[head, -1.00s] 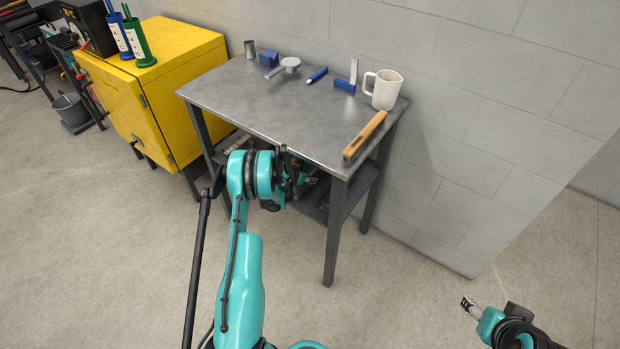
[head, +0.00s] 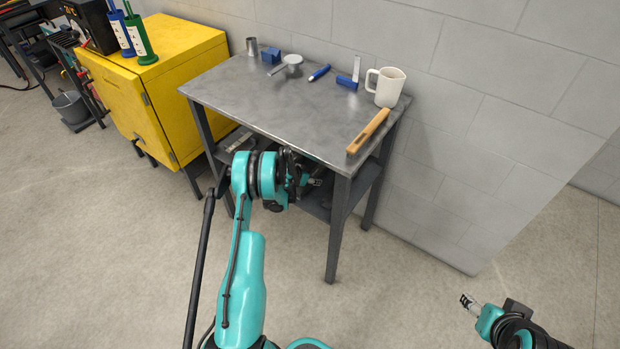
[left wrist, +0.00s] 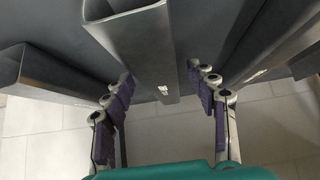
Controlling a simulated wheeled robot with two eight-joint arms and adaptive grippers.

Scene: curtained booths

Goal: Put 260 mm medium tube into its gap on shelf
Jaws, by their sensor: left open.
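Several dark grey square tubes show in the left wrist view, on the table's lower shelf (head: 315,207). A middle tube (left wrist: 135,42) points toward my left gripper (left wrist: 165,98), with one tube (left wrist: 45,85) to its left and another (left wrist: 270,50) to its right. Small white labels are on them, too small to read, so I cannot tell which is the 260 mm medium one. My left gripper is open, its fingers on either side of the middle tube's near end; contact is unclear. In the head view it is partly hidden by my arm. My right gripper (head: 466,302) is over the floor at lower right.
Table legs stand close to my left arm. A yellow cabinet (head: 180,75) is left. Floor at the right is clear.

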